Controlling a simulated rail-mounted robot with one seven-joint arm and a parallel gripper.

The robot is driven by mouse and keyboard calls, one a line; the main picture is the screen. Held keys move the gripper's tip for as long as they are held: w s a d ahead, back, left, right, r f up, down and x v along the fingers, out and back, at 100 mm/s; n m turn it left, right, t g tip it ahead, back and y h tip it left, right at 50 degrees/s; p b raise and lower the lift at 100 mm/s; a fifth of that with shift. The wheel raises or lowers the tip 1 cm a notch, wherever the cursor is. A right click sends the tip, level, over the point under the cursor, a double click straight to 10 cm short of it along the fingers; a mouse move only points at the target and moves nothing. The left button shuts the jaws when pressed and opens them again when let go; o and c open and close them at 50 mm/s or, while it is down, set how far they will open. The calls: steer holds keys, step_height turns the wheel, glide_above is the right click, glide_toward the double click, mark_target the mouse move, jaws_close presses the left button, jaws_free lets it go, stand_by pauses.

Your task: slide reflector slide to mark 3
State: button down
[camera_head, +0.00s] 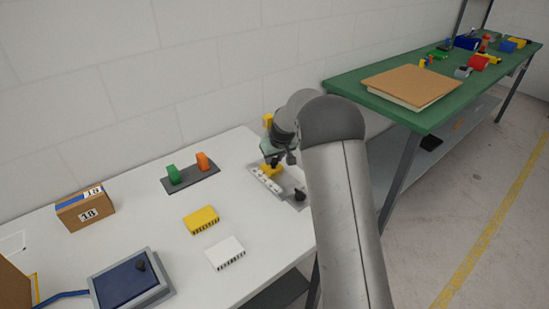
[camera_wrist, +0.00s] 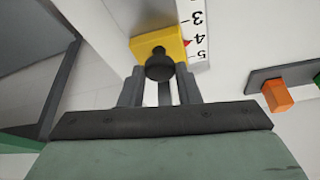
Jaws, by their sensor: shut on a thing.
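The reflector slide (camera_wrist: 147,45) is a yellow block with a dark round knob (camera_wrist: 159,66). My gripper (camera_wrist: 160,88) is shut on the knob in the wrist view; the fingertips are partly hidden by it. A white scale (camera_wrist: 199,22) beside the block shows 3, 4 and 5. A small red pointer (camera_wrist: 187,43) on the block's edge sits by the 4. In the head view the yellow slide (camera_head: 271,169) sits on a grey base (camera_head: 295,204) under my gripper (camera_head: 275,160), which is small and partly hidden there.
On the white table (camera_head: 150,225) stand a dark rail with green and orange blocks (camera_head: 190,175), yellow (camera_head: 200,219) and white (camera_head: 226,253) blocks, a cardboard box (camera_head: 85,208) and a blue-topped device (camera_head: 128,281).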

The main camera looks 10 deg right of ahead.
steer(key=shift+s+d+f+b, duration=0.1)
steer(key=shift+s+d+b, duration=0.25)
steer(key=shift+s+b, duration=0.25)
steer(key=shift+s+d+f+b, duration=0.1)
steer(key=shift+s+d+b, duration=0.25)
steer(key=shift+s+b, duration=0.2)
steer(key=shift+s+r, duration=0.15)
steer(key=shift+s, duration=0.05)
steer(key=c, duration=1.1)
jaws_free()
steer(key=shift+o, duration=0.2)
steer(key=shift+r, duration=0.1)
steer(key=b+v, duration=0.1)
steer(key=v, duration=1.6)
steer(key=shift+r, duration=0.15)
steer(key=s+a+f+m+g, duration=0.1)
steer(key=s+f, duration=0.2)
steer(key=s, duration=0.9)
steer(key=s+a+f+g, duration=0.1)
steer(key=s+f, duration=0.2)
steer(key=s, duration=0.9)
steer(key=s+a+f+m+g+h, duration=0.1)
steer(key=s+a+f+g, duration=0.1)
steer(key=s, duration=1)
steer(key=shift+s+f+m+p, duration=0.15)
steer(key=shift+f+m+p, duration=0.2)
steer(key=shift+f, duration=0.55)
